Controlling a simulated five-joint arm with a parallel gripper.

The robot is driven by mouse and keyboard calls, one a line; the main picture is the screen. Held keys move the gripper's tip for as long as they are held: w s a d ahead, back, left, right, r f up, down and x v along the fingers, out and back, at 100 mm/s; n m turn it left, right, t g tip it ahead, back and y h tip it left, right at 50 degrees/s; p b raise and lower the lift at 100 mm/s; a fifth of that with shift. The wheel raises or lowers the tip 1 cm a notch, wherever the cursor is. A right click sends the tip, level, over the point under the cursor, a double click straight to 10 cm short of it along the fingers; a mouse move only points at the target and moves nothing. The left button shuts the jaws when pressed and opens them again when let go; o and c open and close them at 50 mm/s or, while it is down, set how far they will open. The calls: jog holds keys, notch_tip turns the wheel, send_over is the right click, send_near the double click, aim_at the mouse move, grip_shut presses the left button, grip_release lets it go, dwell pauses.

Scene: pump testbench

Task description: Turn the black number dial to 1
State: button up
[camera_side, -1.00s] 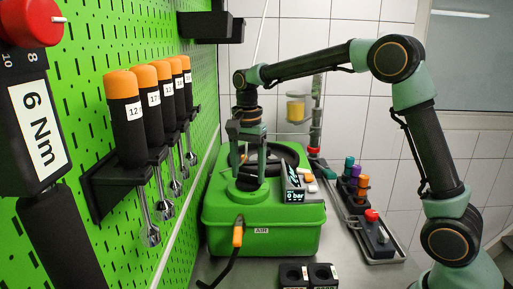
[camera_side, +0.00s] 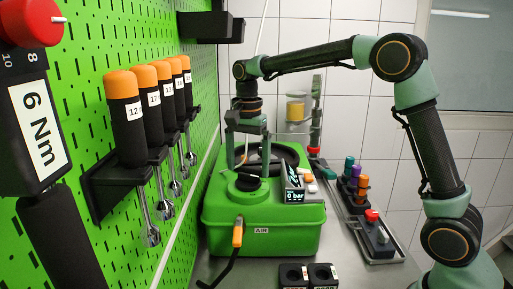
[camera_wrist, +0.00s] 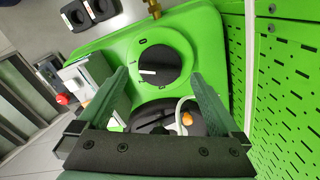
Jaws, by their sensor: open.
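The black number dial (camera_wrist: 165,65) sits on top of the green pump unit (camera_wrist: 205,35). The dial also shows in the side view (camera_side: 247,184) as a low black knob. My gripper (camera_side: 247,164) is open and empty, pointing down above the dial. In the wrist view the two fingers of my gripper (camera_wrist: 160,77) appear on either side of the dial's lower part, apart from it.
A small display reading 0 bar (camera_side: 294,196) stands just right of the dial. A black round opening (camera_side: 285,156) lies behind it. The green pegboard wall (camera_side: 85,50) with orange-handled tools (camera_side: 122,110) is at the left. An AIR hose (camera_side: 237,238) is in front.

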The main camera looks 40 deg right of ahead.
aim_at(250, 175)
notch_tip(250, 175, up, 10)
jog(key=shift+r, duration=0.15)
jog(key=shift+s, duration=0.1)
dwell(0.4)
jog(key=s+f+n+t, duration=0.2)
jog(key=s+f+n, duration=0.2)
jog(key=s+n, duration=0.3)
jog(key=s+f+n+t, duration=0.3)
jog(key=s+n, duration=0.4)
jog(key=s, duration=0.3)
jog(key=shift+s+d+f+t, duration=0.3)
jog(key=shift+d+f, duration=0.15)
jog(key=shift+f, duration=0.4)
